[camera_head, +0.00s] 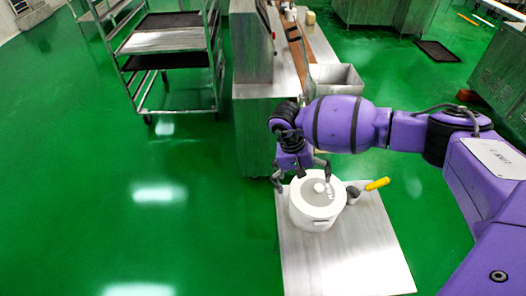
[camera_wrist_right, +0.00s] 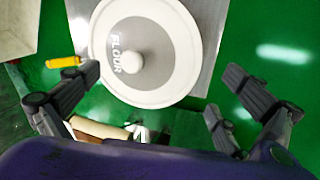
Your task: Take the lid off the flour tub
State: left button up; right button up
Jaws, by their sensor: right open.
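The flour tub (camera_head: 316,214) is a white round tub on a small pale table. Its lid (camera_head: 308,187) is on it, with a white rim, a greyer middle and a round knob (camera_head: 319,187). In the right wrist view the lid (camera_wrist_right: 118,84) reads "FLOUR", and its knob (camera_wrist_right: 131,63) shows near the middle. My right gripper (camera_head: 302,176) is open and empty, above the tub's far side. In the wrist view its fingers (camera_wrist_right: 160,78) are spread wide, apart from the knob. My left gripper is not in view.
A metal scoop with a yellow handle (camera_head: 377,184) lies right of the tub on the pale table (camera_head: 350,262). Behind are a steel machine (camera_head: 253,130) and a metal bin (camera_head: 338,78). A wheeled rack (camera_head: 165,42) stands at the back left. Green floor is clear at left.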

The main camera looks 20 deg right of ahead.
aim_at(308, 191)
jog(key=shift+x, duration=1.95)
jog(key=c, duration=1.1)
jog(key=shift+w+r, duration=0.1)
